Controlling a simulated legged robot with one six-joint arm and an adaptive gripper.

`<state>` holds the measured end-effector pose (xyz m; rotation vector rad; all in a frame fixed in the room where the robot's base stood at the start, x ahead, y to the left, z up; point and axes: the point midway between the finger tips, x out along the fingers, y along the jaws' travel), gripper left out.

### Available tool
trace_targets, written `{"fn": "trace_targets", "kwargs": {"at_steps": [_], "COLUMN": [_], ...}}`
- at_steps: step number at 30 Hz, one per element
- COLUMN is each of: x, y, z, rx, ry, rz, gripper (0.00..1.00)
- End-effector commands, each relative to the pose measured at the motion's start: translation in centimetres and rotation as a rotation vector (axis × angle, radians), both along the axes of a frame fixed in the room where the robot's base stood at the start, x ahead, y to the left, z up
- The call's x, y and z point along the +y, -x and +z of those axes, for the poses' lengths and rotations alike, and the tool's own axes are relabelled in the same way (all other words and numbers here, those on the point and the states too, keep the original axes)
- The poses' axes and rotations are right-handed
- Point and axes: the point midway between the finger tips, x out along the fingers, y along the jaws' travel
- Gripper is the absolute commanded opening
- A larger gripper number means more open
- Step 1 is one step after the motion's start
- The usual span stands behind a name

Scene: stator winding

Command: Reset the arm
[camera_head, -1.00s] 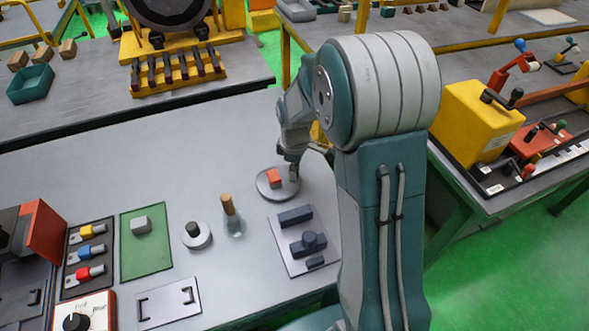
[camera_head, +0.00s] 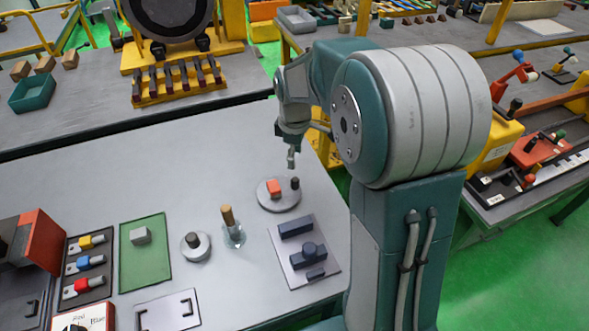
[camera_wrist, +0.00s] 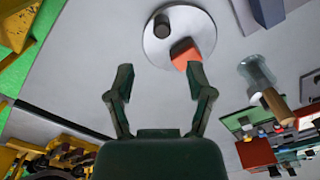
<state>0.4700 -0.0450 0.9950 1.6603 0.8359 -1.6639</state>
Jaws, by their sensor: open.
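My gripper (camera_head: 291,157) hangs at the end of my arm above the grey table (camera_head: 110,175), apart from everything on it. In the wrist view my gripper (camera_wrist: 157,85) is open with nothing between its two fingers. Beyond the fingertips is a round grey disc (camera_head: 266,202) that carries a red-orange block (camera_head: 273,187) and a small dark cylinder (camera_head: 295,183). The disc (camera_wrist: 160,45), the block (camera_wrist: 186,53) and the cylinder (camera_wrist: 162,25) also show in the wrist view.
Beside the disc are a plate with dark blocks (camera_head: 298,265), a glass bottle with a brown stopper (camera_head: 231,230) and a round base with a black knob (camera_head: 194,245). A green mat (camera_head: 146,260) bears a grey block (camera_head: 140,235). A yellow machine (camera_head: 498,150) stands right.

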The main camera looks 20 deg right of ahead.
Motion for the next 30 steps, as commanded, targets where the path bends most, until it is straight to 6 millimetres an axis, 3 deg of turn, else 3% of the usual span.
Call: {"fn": "trace_targets", "kwargs": {"at_steps": [6,23,30], "x": [0.0,0.1,1.2], "y": [0.0,0.2,3.9], "z": [2.3,2.7,6.4], "rx": [0.0,-0.006,-0.096], "ry": [0.0,0.001,0.0], "rz": [0.0,-0.009,-0.165], "gripper": [0.68,0.68,0.68]}}
